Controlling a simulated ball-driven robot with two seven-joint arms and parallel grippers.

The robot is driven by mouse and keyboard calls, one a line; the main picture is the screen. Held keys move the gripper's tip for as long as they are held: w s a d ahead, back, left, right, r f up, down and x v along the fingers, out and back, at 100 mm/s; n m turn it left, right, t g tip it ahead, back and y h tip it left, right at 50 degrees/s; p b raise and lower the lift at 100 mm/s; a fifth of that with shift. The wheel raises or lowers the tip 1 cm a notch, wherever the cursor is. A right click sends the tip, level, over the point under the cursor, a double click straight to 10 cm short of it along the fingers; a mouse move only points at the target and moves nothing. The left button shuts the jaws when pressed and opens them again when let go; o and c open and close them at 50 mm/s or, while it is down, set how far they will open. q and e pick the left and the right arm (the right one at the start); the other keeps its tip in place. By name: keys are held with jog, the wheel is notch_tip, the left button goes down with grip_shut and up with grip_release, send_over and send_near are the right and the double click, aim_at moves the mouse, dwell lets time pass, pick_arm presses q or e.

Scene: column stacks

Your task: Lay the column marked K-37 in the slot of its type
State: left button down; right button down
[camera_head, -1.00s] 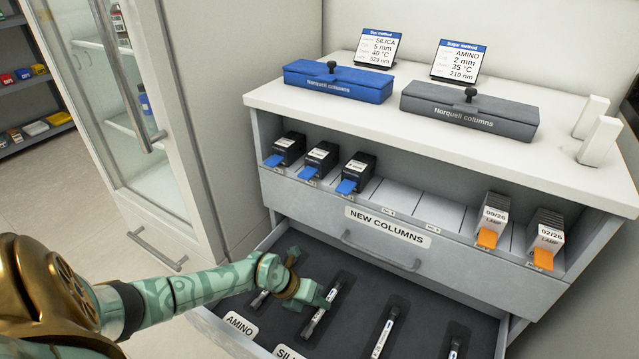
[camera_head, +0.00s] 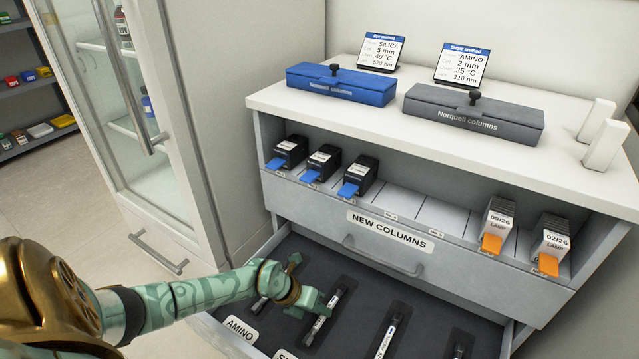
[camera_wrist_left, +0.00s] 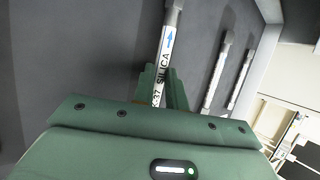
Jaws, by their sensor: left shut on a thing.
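My left gripper (camera_head: 320,302) is over the open drawer, shut on a slim column (camera_head: 316,328) with dark ends and a white label. In the left wrist view, my left gripper (camera_wrist_left: 162,95) has its fingers on both sides of this column (camera_wrist_left: 164,62). Its label reads SILICA, with "37" near the fingers and a blue arrow. The column is over the drawer's second slot from the left, behind the partly cut-off SILICA label (camera_head: 288,354). I cannot tell whether it rests on the slot floor. My right gripper is out of view.
The drawer's AMINO label (camera_head: 240,329) marks the leftmost slot, where another column (camera_head: 259,304) shows. Two more columns (camera_head: 386,338) (camera_head: 459,350) lie to the right. Above are a shelf with small boxes (camera_head: 357,177) and a cabinet top with a blue case (camera_head: 341,84) and a grey case (camera_head: 472,116).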

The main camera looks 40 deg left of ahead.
pick_arm(q)
jog(key=shift+f, duration=0.15)
jog(key=c, duration=1.3)
grip_release()
jog(key=shift+c, duration=0.2)
